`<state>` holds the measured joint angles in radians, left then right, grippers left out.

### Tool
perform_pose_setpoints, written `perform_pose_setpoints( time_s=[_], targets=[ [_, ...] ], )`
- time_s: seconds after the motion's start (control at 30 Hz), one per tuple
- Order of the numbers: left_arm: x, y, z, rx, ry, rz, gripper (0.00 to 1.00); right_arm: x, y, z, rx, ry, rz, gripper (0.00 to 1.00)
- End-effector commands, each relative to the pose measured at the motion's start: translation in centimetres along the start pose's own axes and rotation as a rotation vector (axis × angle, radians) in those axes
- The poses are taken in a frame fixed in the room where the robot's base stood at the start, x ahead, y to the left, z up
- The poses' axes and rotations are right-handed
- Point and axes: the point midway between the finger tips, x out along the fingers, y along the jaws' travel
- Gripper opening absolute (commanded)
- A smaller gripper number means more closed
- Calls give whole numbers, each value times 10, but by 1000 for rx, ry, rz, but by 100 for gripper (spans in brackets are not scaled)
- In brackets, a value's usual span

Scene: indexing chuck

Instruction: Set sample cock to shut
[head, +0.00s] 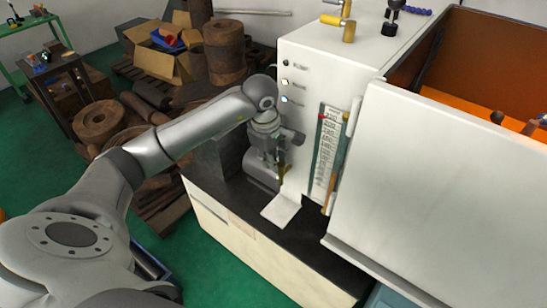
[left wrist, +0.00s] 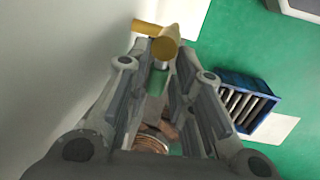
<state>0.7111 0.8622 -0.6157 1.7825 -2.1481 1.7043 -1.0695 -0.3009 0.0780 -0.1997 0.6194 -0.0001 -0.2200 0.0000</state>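In the left wrist view a yellow T-shaped handle (left wrist: 165,46), which looks like the sample cock's, shows at my fingertips, with a green part (left wrist: 157,80) just below it. My left gripper (left wrist: 162,52) is open, with one finger on each side of the handle. I cannot tell whether either finger touches it. In the head view my left gripper (head: 270,180) is low beside the left face of the white machine (head: 320,65). A small yellow piece of the handle (head: 283,172) shows there; the rest is hidden. My right gripper is out of view.
A large white panel (head: 430,190) is at right. A dark ledge (head: 310,235) runs below. Rusty cylinders and boxes (head: 155,60) crowd the floor behind. A blue bin (left wrist: 243,105) shows in the left wrist view.

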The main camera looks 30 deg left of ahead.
Motion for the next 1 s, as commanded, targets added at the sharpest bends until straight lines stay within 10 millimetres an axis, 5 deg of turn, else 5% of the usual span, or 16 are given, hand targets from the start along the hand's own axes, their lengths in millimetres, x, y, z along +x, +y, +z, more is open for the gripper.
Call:
perform_pose_setpoints(
  time_s=[0.1, 0.47, 1.0],
  targets=[
    [0, 0, 0, 0, 0, -1, 38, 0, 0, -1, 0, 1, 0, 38],
    [-5, 1, 0, 0, 0, 1, 38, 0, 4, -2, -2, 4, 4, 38],
    [-103, 1, 0, 0, 0, 4, 38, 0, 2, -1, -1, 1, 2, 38]
  ],
)
